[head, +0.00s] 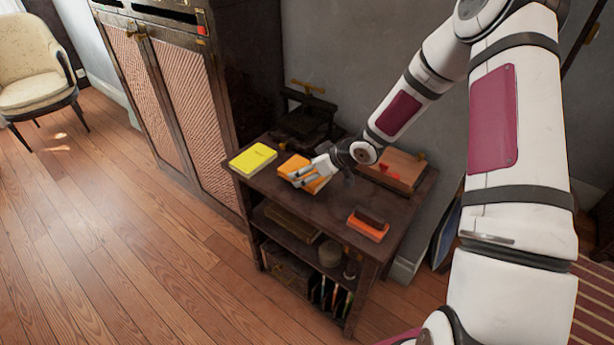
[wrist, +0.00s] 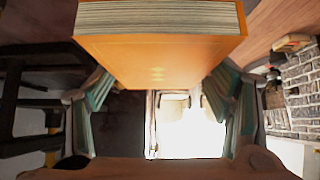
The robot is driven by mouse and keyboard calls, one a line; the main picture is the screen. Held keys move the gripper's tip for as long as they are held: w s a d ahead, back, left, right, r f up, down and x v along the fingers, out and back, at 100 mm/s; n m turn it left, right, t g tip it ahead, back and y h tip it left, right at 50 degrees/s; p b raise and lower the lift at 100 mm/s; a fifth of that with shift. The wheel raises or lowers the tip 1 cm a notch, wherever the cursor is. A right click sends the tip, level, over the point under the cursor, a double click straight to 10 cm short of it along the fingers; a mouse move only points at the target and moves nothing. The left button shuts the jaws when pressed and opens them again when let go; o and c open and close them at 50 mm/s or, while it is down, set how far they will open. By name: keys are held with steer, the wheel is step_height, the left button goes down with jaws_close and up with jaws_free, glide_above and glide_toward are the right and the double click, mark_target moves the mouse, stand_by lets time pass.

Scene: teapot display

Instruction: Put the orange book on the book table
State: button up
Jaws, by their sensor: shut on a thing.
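The orange book (head: 288,162) is over the top of the dark wooden shelved table (head: 320,207), partly hidden by my gripper (head: 312,174). In the wrist view the orange book (wrist: 150,58) fills the upper middle, its page edges toward the top. My gripper's fingers (wrist: 160,92) are on either side of it, shut on it. I cannot tell whether the book touches the tabletop or is slightly above it. No other table shows clearly as the book table.
A yellow book (head: 252,158) lies at the left end of the tabletop. An orange-red block with a dark top (head: 368,224) is at the front right, and a wooden box (head: 398,168) behind. A dark press (head: 305,115) stands at the back.

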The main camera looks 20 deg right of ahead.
steer(key=shift+w, duration=0.6)
steer(key=shift+f, duration=1.75)
steer(key=shift+f, duration=0.15)
steer(key=o, duration=1.3)
steer(key=shift+s, duration=0.1)
steer(key=shift+c, duration=0.2)
